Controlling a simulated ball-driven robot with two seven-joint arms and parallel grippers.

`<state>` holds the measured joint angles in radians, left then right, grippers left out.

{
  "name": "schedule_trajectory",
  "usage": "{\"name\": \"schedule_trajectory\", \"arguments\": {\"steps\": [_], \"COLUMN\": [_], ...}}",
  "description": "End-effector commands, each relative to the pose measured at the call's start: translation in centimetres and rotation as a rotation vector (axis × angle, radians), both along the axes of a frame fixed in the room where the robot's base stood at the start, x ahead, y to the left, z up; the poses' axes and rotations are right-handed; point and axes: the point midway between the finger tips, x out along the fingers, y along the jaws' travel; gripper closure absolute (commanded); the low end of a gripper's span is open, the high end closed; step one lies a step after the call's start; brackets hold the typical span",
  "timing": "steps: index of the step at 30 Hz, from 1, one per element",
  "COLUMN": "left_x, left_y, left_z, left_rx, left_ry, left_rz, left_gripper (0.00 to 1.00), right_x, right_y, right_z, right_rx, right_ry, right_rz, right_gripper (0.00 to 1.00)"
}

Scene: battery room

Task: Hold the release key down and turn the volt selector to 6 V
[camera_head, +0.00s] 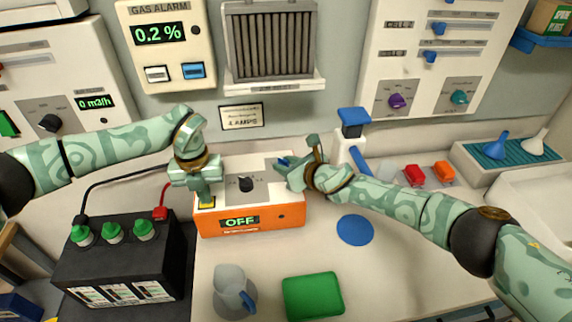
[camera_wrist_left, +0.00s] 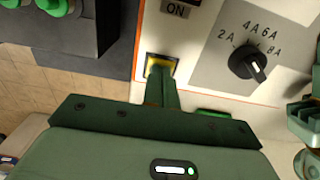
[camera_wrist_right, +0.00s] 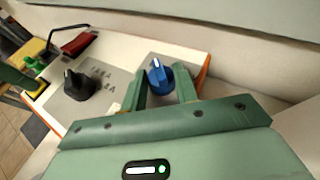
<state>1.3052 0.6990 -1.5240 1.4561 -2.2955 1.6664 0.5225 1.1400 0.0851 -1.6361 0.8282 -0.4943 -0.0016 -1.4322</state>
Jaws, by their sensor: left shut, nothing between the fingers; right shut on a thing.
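The orange charger (camera_head: 285,215) with a white top stands on the counter, its display (camera_head: 240,222) reading OFF. My left gripper (camera_head: 205,194) is shut and empty, its tips at the yellow key (camera_wrist_left: 160,62) on the charger's left side; they seem to touch it and partly cover it. The volt selector, a blue knob (camera_wrist_right: 158,75) with a pale pointer mark, is between the fingers of my right gripper (camera_wrist_right: 166,88), which is shut on it. The knob's volt markings are hidden. A black knob (camera_wrist_left: 248,62) with amp markings sits between the two grippers.
A black battery (camera_head: 120,262) with green caps stands left of the charger, with red and black leads. A blue-topped bottle (camera_head: 352,125) stands behind my right arm.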

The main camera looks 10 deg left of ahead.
Motion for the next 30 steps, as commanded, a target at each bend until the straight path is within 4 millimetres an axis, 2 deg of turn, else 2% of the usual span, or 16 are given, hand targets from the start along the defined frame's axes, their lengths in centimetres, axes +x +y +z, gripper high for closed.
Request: {"name": "schedule_trajectory", "arguments": {"steps": [10,11,13,23,30], "left_x": [0.0,0.0,0.0,0.0,0.0], "left_y": [0.0,0.0,0.0,0.0,0.0], "left_z": [0.0,0.0,0.0,0.0,0.0], "left_rx": [0.001,0.001,0.001,0.001,0.001], "left_ry": [0.001,0.001,0.001,0.001,0.001], "left_rz": [0.000,0.000,0.000,0.000,0.000], "left_gripper": [1.00,1.00,1.00,1.00,1.00], "right_x": [0.1,0.1,0.1,0.0,-1.4], "right_y": [-0.1,-0.1,-0.1,-0.2,-1.9], "right_z": [0.1,0.1,0.1,0.1,1.0], "right_rx": [-0.003,-0.003,-0.003,-0.003,-0.005], "right_ry": [-0.003,-0.003,-0.002,-0.002,-0.003], "right_rz": [0.019,0.019,0.019,0.019,0.021], "right_gripper": [0.93,0.68,0.49,0.49,0.49]}}
